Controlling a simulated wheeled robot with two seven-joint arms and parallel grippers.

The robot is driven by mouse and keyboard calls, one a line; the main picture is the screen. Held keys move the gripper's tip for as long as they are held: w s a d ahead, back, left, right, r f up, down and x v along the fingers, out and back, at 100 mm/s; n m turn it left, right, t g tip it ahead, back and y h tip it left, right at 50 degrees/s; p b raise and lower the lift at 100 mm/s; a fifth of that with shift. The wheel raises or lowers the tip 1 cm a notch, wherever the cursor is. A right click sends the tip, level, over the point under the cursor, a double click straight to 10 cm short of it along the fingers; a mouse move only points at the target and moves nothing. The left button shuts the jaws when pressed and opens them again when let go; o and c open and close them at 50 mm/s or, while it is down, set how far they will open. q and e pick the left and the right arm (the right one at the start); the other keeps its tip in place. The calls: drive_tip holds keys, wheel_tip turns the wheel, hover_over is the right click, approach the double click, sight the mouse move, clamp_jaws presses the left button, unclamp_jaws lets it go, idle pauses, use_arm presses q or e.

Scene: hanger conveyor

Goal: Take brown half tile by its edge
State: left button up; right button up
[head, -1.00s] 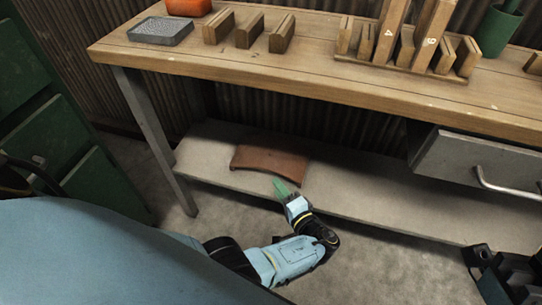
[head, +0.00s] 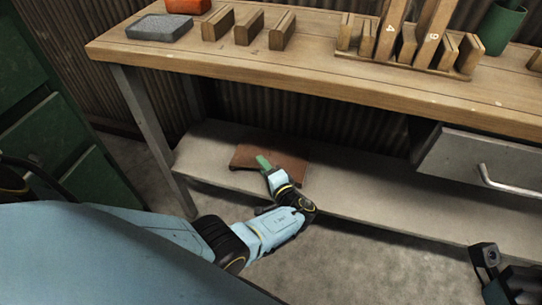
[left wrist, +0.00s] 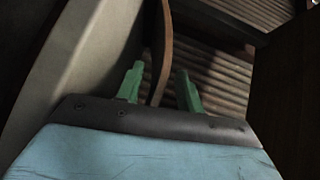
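The brown half tile (head: 287,168), a curved piece, lies on the grey lower shelf under the bench. My left gripper (head: 263,162) reaches over its front and hides part of it in the head view. In the left wrist view the tile (left wrist: 164,50) shows as a thin brown edge between the two green fingers. The left gripper (left wrist: 160,86) is open there, with a gap on each side of the tile's edge near the fingertips. My right gripper's fingers do not show.
The grey shelf (head: 370,188) has free room right of the tile. The wooden bench top (head: 320,78) overhangs it, with wooden blocks (head: 249,28) on it. A metal leg (head: 150,130) stands left, a drawer (head: 470,160) right. A dark machine-like part shows at the lower right.

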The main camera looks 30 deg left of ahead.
use_arm(q)
clamp_jaws()
drive_tip(key=shift+d, duration=0.1)
idle(1.1)
drive_tip(key=shift+r, duration=0.1)
